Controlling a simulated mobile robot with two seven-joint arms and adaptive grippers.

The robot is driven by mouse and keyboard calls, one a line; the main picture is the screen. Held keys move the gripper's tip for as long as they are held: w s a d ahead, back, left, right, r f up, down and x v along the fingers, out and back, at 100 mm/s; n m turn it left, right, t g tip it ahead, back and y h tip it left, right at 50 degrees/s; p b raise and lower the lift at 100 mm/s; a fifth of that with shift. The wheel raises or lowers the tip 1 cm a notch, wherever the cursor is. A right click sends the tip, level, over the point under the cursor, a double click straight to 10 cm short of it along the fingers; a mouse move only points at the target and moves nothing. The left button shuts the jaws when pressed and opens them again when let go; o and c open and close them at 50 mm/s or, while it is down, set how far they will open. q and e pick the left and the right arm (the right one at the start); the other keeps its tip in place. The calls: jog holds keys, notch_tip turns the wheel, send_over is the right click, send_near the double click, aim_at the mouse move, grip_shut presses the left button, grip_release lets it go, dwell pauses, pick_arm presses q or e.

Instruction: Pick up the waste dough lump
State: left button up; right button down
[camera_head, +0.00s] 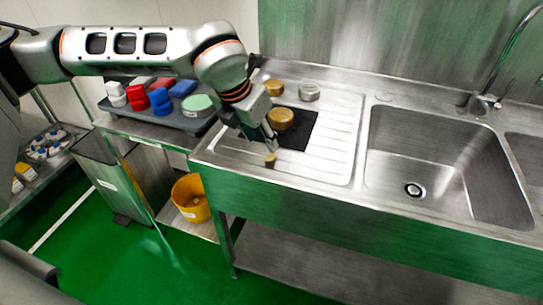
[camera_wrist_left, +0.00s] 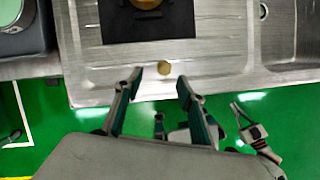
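The waste dough lump (camera_head: 270,159) is a small tan piece near the front edge of the steel drainboard (camera_head: 330,168). It also shows in the left wrist view (camera_wrist_left: 163,69), lying on bare metal just in front of the black mat. My left gripper (camera_head: 272,146) is above the drainboard, close to the lump. In the left wrist view its two fingers (camera_wrist_left: 158,80) are spread apart with nothing between them, and the lump lies just beyond the tips. My right gripper is not clearly seen in either view.
A black mat (camera_head: 297,140) holds a gold-brown round piece (camera_head: 280,119). Two small round containers, gold (camera_head: 274,87) and silver (camera_head: 309,92), stand behind it. A sink basin (camera_head: 440,150) is at right. A tray (camera_head: 190,125) of coloured blocks and a yellow bucket (camera_head: 189,190) are at left.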

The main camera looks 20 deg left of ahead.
aim_at(271, 155)
pick_arm(q)
jog(key=x, duration=0.4)
jog(key=d+x, duration=0.1)
jog(key=x, duration=0.1)
jog(key=shift+f, duration=0.4)
jog(key=shift+s, duration=0.1)
jog(key=shift+c, duration=0.3)
jog(key=c, duration=0.8)
